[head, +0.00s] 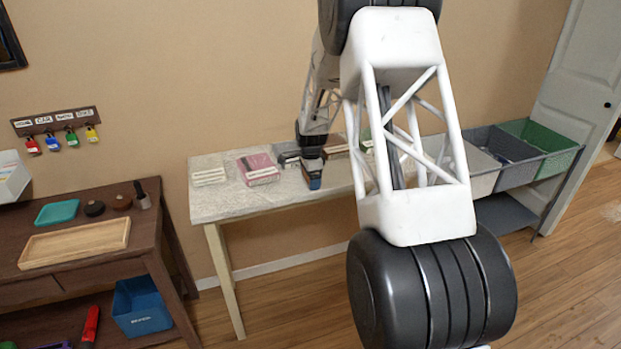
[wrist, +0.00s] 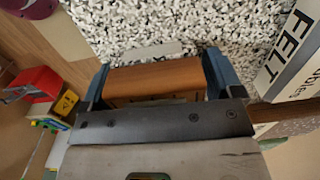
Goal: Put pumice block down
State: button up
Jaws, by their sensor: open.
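My gripper (wrist: 158,82) is open, with one blue finger on each side of an orange-brown block (wrist: 155,78) in the wrist view. The block lies between the fingers over the speckled tabletop; I cannot tell whether either finger touches it. No readable label confirms it as the pumice block. In the head view my gripper (head: 313,178) is low at the front edge of the pale stone-topped table (head: 222,205), and the block is mostly hidden there. A small pale tag (wrist: 150,52) lies just beyond the block in the wrist view.
A box labelled FELT (wrist: 292,55) is close to the right finger. On the table are a white ribbed piece (head: 209,177), a pink box (head: 258,168) and a grey box (head: 286,153). A dark side table (head: 100,268) stands left; fabric bins (head: 515,150) stand right.

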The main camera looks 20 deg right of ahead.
jog(key=shift+s+f, duration=0.45)
jog(key=shift+f, duration=0.3)
jog(key=r, duration=1.3)
jog(key=shift+w+r, duration=0.25)
jog(key=shift+r, duration=0.15)
jog(key=shift+r, duration=0.1)
